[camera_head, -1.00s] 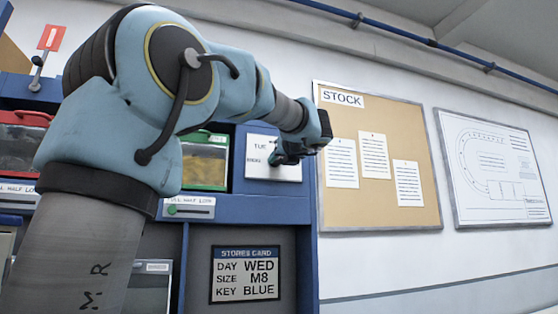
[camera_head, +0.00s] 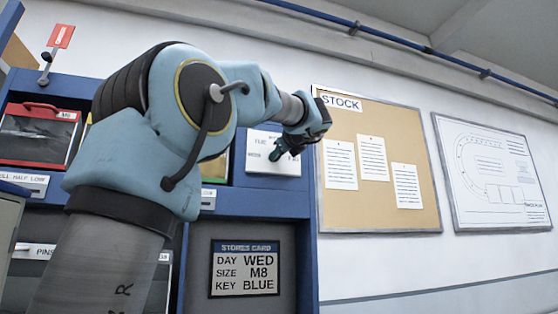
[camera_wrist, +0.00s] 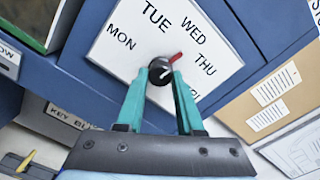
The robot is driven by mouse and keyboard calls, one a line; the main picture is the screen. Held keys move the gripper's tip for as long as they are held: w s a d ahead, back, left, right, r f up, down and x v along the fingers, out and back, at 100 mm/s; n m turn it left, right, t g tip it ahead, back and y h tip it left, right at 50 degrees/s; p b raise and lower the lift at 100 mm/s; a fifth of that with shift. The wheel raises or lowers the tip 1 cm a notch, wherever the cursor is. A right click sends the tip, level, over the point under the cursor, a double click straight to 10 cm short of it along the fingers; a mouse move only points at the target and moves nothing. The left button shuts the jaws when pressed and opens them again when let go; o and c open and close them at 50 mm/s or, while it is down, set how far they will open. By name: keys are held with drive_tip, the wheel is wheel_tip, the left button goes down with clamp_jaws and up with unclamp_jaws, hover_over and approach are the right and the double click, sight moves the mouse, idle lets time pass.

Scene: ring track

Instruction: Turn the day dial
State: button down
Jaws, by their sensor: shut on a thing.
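The day dial is a white panel (camera_wrist: 115,60) marked MON, TUE, WED and THU, with another label partly hidden by my gripper. The panel (camera_head: 288,167) also shows in the head view, set in the blue unit. At its middle is a black knob (camera_wrist: 159,77) with a red pointer (camera_wrist: 175,57). The pointer aims up and right, close to WED. My gripper (camera_wrist: 162,74) has its teal fingers on either side of the knob, shut on it. In the head view my gripper (camera_head: 286,149) reaches the panel's upper part. The stores card (camera_head: 245,269) reads DAY WED, SIZE M8, KEY BLUE.
A red-framed bin (camera_head: 40,135) and a red-tagged lever (camera_head: 55,50) are at the left of the blue unit. A cork STOCK board (camera_head: 376,210) and a white track drawing (camera_head: 495,175) hang on the wall at right. A KEY BLUE label strip (camera_wrist: 72,117) lies below the panel.

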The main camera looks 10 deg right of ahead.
drive_tip(key=shift+n+b, duration=0.35)
drive_tip(key=shift+n, duration=0.35)
drive_tip(key=c, duration=0.5)
unclamp_jaws()
drive_tip(key=shift+c, duration=0.2)
drive_tip(key=shift+s, duration=0.1)
drive_tip(key=s+d+b, duration=0.1)
drive_tip(key=s+b, duration=0.3)
drive_tip(key=s, duration=0.6)
drive_tip(key=shift+s+d, duration=0.2)
drive_tip(key=shift+s, duration=0.1)
